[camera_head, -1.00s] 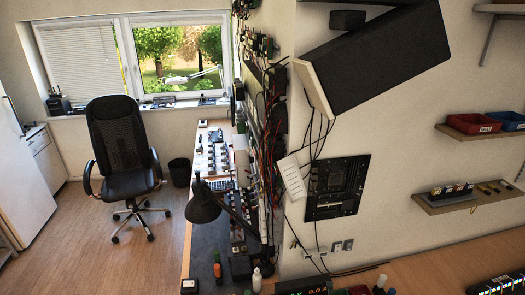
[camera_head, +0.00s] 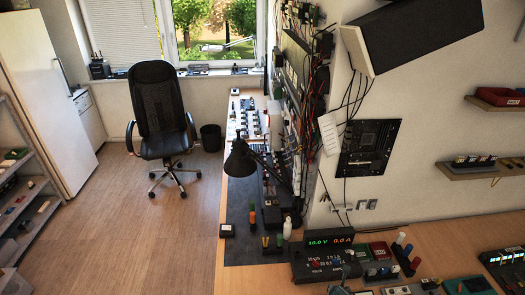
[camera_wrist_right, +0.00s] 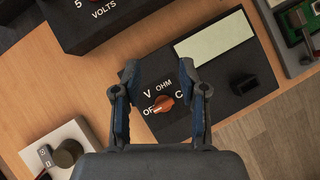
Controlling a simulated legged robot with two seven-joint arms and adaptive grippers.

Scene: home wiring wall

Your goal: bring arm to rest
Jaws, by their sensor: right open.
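My right gripper (camera_wrist_right: 166,82) is open in the right wrist view, its two blue-grey fingers spread apart. Between and beyond the fingers is a black meter (camera_wrist_right: 160,70) marked V, OHM and OFF, with an orange dial (camera_wrist_right: 163,104) and a pale blank display (camera_wrist_right: 214,40). Nothing is gripped. I cannot tell how far the fingertips are above the meter. My left gripper does not show in either view.
Beside the meter are a black box marked VOLTS (camera_wrist_right: 95,20) and a white unit with a dark knob (camera_wrist_right: 67,152). In the head view, a power supply with a lit display (camera_head: 325,258) stands on the bench; a black lamp (camera_head: 240,160) and chair (camera_head: 160,110) are farther back.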

